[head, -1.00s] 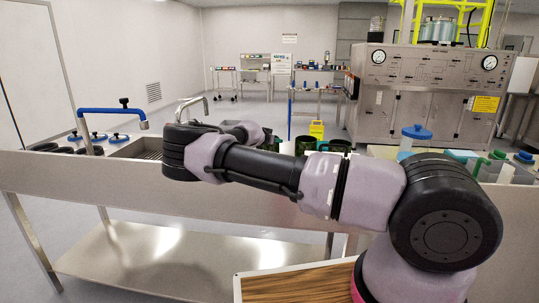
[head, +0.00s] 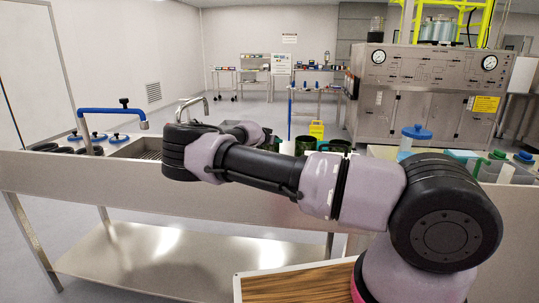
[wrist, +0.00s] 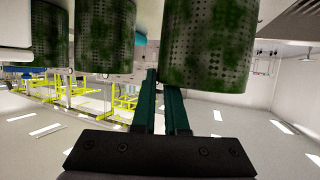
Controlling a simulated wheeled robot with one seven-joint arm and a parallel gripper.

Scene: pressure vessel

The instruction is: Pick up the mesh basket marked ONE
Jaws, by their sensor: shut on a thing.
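Several dark green perforated mesh baskets show in the wrist view, which is turned over: a large near basket (wrist: 208,42), a middle basket (wrist: 106,36) and a left basket (wrist: 51,33). My gripper (wrist: 160,76) is shut on the edge of the near basket, one finger outside its wall and the other running in behind it. No ONE mark is readable on any basket. In the head view my arm hides the gripper and most of the held basket. Two green baskets, one in the middle (head: 305,146) and one to the right (head: 338,147), stand just beyond my arm.
A steel bench (head: 110,178) with a sink and blue-handled tap (head: 112,112) runs across the front. A blue-lidded container (head: 416,132) and bottles stand at right. The steel pressure vessel cabinet (head: 430,90) is behind. Open floor lies beyond the bench.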

